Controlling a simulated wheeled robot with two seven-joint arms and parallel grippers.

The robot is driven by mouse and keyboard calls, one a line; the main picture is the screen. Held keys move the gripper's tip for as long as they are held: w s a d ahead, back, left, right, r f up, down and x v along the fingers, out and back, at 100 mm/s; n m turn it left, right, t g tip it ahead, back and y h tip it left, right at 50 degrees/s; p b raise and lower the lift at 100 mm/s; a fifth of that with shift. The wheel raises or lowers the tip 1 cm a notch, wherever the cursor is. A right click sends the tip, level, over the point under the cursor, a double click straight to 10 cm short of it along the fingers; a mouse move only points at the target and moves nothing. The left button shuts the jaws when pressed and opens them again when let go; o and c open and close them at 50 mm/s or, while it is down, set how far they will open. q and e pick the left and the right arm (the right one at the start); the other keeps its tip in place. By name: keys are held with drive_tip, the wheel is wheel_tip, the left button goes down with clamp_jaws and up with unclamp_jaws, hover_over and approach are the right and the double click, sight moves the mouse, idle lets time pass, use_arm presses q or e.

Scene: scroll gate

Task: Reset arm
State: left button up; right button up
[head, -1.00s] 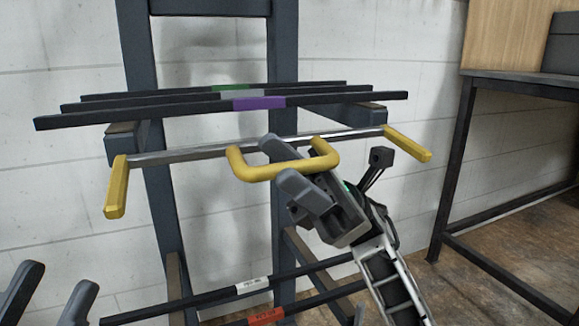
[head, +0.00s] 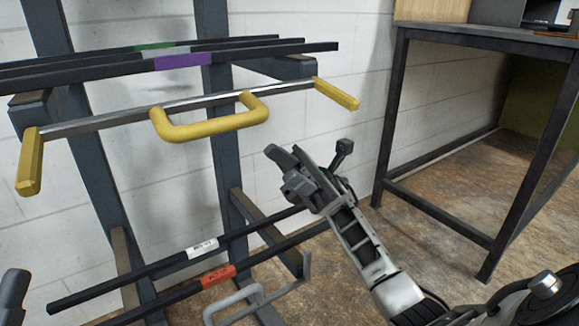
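My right gripper (head: 287,172) is in the middle of the head view, below and right of the yellow U-shaped handle (head: 212,124), apart from it and holding nothing I can see. Its fingers overlap from this angle, so its opening is unclear. The handle is on a silver bar (head: 110,119) with yellow end grips (head: 337,94) on a dark rack (head: 88,160). Only a dark tip of my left gripper (head: 13,292) shows at the lower left edge, so its state is hidden.
Dark bars with green and purple (head: 183,61) bands lie across the rack's upper arms. Lower bars carry white and red (head: 217,276) labels, with a grey handle (head: 235,302) below. A dark-legged table (head: 487,48) stands at right. Floor between rack and table is clear.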

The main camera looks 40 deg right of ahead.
drive_tip(key=shift+w+d+f, duration=0.1)
drive_tip(key=shift+d+f, duration=0.15)
idle(0.3)
